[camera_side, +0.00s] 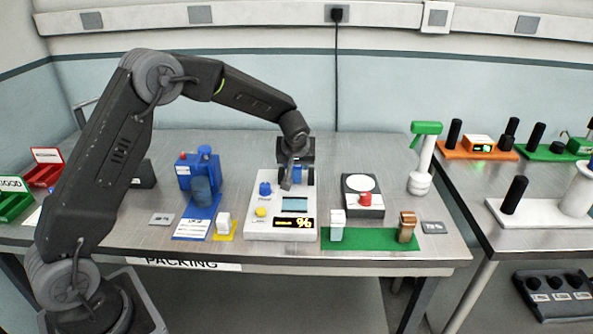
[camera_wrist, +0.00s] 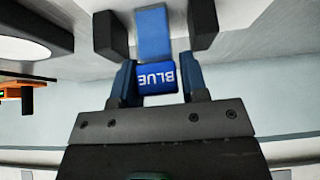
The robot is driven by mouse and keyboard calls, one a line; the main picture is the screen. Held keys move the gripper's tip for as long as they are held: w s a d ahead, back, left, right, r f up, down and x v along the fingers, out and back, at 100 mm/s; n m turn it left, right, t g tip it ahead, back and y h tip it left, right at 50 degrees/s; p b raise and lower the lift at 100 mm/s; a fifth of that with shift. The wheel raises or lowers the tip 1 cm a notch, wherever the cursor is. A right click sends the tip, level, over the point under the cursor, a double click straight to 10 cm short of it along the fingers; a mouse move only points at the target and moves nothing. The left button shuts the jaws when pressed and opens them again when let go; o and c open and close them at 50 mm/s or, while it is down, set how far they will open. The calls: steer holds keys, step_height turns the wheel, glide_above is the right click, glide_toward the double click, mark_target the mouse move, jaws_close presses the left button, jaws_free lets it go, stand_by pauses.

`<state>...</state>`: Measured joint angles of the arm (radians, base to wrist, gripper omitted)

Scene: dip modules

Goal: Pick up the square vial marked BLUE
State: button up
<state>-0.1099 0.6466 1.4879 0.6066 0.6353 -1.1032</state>
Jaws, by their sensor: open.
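The square vial marked BLUE (camera_wrist: 157,76) shows in the wrist view, with a dark blue cap lettered BLUE and a lighter blue body. My gripper (camera_wrist: 157,28) is open, with a dark finger on each side of the vial and a visible gap to each. In the side view my gripper (camera_side: 297,177) points down at the back of the white instrument (camera_side: 262,222), and a bit of blue shows between its fingers. What the vial's lower end rests on is hidden.
A green mat (camera_side: 370,240) at the front right bears a white-capped vial (camera_side: 337,226) and a brown one (camera_side: 406,228). A dark scale (camera_side: 362,208) stands right of the instrument. A blue device (camera_side: 197,177) stands left.

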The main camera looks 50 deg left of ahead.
steer(key=shift+w+a+f, duration=0.3)
steer(key=shift+f, duration=0.3)
steer(key=shift+c, duration=0.3)
steer(key=c, duration=0.6)
